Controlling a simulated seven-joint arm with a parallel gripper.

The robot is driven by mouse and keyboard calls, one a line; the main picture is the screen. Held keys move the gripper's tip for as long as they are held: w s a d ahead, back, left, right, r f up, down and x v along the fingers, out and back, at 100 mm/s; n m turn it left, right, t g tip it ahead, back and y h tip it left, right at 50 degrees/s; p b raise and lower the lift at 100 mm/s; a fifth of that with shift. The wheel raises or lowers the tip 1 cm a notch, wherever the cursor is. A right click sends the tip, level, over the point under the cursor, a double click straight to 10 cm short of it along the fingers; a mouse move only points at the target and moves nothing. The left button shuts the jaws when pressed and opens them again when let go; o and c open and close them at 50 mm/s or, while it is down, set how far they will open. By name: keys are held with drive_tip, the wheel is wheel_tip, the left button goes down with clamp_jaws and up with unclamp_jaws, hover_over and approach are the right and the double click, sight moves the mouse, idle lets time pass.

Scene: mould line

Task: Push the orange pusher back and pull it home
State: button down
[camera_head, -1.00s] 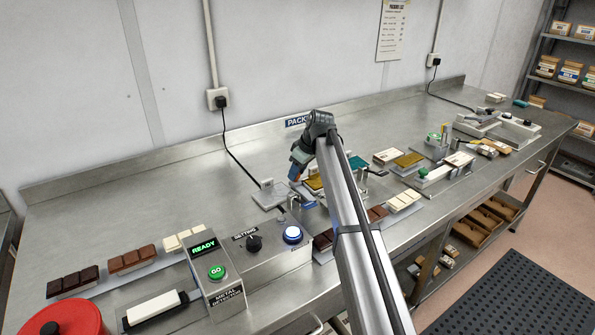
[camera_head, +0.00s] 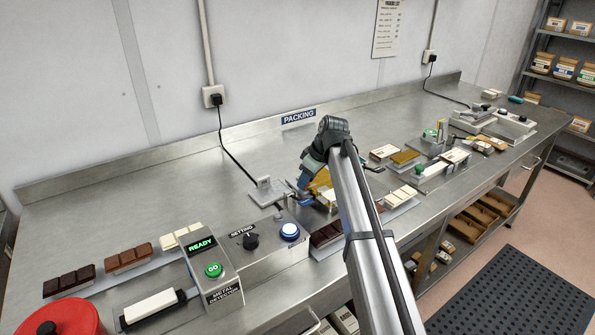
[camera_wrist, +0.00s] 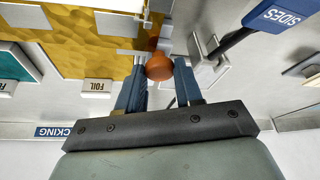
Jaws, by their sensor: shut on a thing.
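The orange pusher shows as a round orange knob (camera_wrist: 160,66) in the wrist view. My gripper (camera_wrist: 163,72) has its two blue fingers closed on either side of the knob. A gold foil sheet (camera_wrist: 80,30) lies beside it, with a white "FOIL" label (camera_wrist: 97,86) at its edge. In the head view my gripper (camera_head: 303,188) is low over the wrapping station at the middle of the bench. My own arm and wrist hide the knob and much of that station there.
A dark lever with a blue "SIDES" tag (camera_wrist: 278,15) is close to the right of my fingers in the wrist view. The grey metal detector (camera_head: 212,265) and a blue-lit button (camera_head: 289,232) stand left of my arm. The back of the bench (camera_head: 150,185) is clear.

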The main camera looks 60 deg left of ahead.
drive_tip(key=shift+d, duration=0.85)
drive_tip(key=c, duration=0.8)
unclamp_jaws()
drive_tip(key=shift+o, duration=0.2)
drive_tip(key=shift+r, duration=0.1)
drive_tip(key=v, duration=1.3)
drive_tip(key=shift+d+r, duration=0.2)
drive_tip(key=shift+r, duration=0.1)
drive_tip(key=shift+w, duration=0.1)
